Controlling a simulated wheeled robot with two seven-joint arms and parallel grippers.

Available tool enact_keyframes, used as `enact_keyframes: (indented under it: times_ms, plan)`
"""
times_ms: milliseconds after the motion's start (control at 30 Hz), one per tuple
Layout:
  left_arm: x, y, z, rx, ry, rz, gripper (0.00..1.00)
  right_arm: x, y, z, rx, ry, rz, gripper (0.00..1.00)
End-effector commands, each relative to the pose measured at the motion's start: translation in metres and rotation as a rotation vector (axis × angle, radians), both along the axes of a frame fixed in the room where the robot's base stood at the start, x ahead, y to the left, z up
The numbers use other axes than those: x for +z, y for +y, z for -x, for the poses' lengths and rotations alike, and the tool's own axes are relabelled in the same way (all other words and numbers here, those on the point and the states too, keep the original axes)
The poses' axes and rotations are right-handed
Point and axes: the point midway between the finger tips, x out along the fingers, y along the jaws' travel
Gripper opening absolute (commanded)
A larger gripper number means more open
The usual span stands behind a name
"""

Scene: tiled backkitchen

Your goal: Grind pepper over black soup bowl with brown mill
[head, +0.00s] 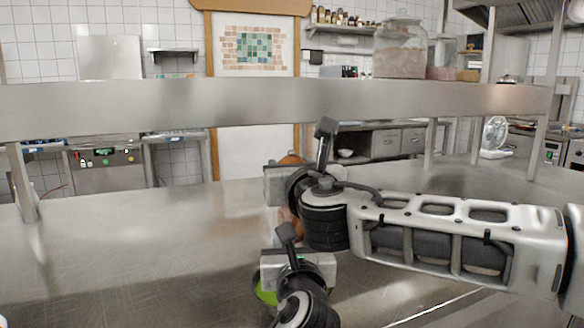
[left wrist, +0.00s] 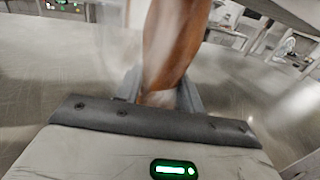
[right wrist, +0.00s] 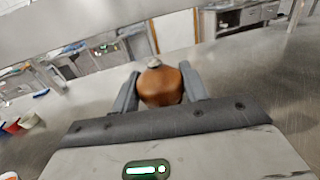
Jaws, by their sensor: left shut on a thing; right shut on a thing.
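The brown wooden mill (head: 290,159) is mostly hidden behind my arms in the head view. Its rounded top with a small metal knob shows in the right wrist view (right wrist: 161,86), between the fingers of my right gripper (right wrist: 159,84), which is shut on it. The mill's long body fills the upper middle of the left wrist view (left wrist: 174,45). My left gripper (left wrist: 160,92) is shut on the lower part of the mill, below the right gripper. I cannot make out the black soup bowl in any view.
A green rounded thing (head: 265,293) shows partly behind my left gripper. Red and white containers (right wrist: 30,121) stand at the left edge of the right wrist view. A metal shelf (head: 120,108) spans the counter's back. The counter (head: 120,260) is clear at left.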

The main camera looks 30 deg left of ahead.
Motion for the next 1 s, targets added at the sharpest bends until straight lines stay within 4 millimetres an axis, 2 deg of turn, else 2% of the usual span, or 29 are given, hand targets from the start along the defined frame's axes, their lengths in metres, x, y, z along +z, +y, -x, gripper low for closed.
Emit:
enact_keyframes:
  times_ms: [300,667,700,767,1000]
  plan:
    - [0.0009,-0.0011,0.0001,-0.003,-0.002,0.000,0.01,0.0011,0.0004,0.0003,-0.266,-0.004,0.002,0.21]
    - [0.0006,-0.0011,0.0001,-0.003,-0.002,-0.001,0.01,0.0010,-0.0006,0.0001,-0.292,-0.004,0.003,0.21]
    - [0.0006,-0.0011,0.0001,-0.003,-0.002,-0.001,0.01,0.0010,-0.0006,0.0001,-0.292,-0.004,0.003,0.52]
    - [0.0006,-0.0010,0.0000,-0.003,-0.002,-0.001,0.01,0.0009,-0.0006,0.0002,-0.291,-0.004,0.003,0.66]
    - [0.0009,-0.0006,0.0000,-0.002,-0.002,0.000,0.01,0.0008,-0.0006,0.0001,-0.291,-0.003,0.002,0.66]
